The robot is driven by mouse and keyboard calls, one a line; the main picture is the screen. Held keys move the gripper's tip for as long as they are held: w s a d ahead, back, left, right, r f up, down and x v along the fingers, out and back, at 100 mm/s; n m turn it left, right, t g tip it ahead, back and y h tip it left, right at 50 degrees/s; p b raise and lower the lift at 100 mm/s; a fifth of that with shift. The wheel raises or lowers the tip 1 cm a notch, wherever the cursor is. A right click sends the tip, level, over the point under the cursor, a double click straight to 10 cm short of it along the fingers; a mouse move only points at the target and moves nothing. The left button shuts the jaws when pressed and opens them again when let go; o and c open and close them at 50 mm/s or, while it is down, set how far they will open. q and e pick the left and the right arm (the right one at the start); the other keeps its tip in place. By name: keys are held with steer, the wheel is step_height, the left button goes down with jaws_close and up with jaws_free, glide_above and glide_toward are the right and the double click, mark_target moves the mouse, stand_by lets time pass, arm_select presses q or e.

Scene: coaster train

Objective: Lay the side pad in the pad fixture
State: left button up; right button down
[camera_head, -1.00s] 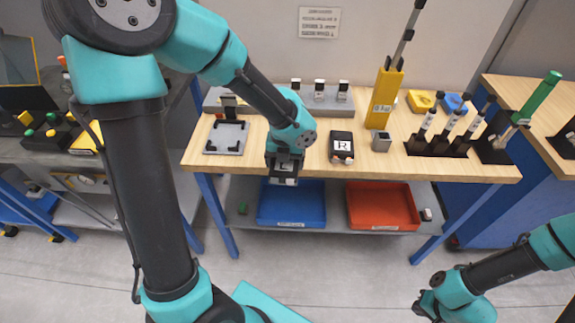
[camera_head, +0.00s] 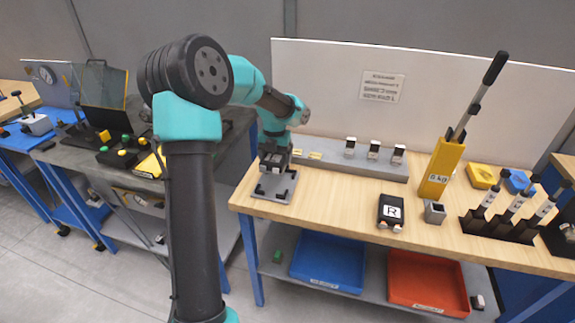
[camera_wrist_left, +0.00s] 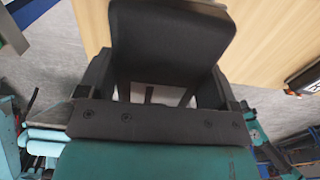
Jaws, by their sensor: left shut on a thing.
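The pad fixture (camera_head: 264,197) is a grey plate with black corner pieces at the left end of the wooden bench. My left gripper (camera_head: 274,165) is just above it, pointing down. It is shut on the side pad (camera_wrist_left: 172,42), a dark block with rounded corners that fills the space between the fingers in the left wrist view. The gripper hides the back of the fixture, and I cannot tell whether the pad touches the plate. My right gripper is out of view.
A grey rail with several small blocks (camera_head: 373,166) runs along the back of the bench. A yellow 5 kg holder (camera_head: 441,168) and a small grey cup (camera_head: 434,213) stand further right. Blue (camera_head: 328,264) and red (camera_head: 428,284) bins sit on the shelf below.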

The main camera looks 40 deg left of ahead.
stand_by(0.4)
arm_select(q)
glide_above(276, 183)
steer(key=shift+d+f, duration=0.15)
steer(key=shift+f, duration=3.1)
steer(key=shift+f, duration=0.95)
steer(key=o, duration=0.9)
steer(key=shift+o, duration=0.2)
steer(key=shift+r, duration=4)
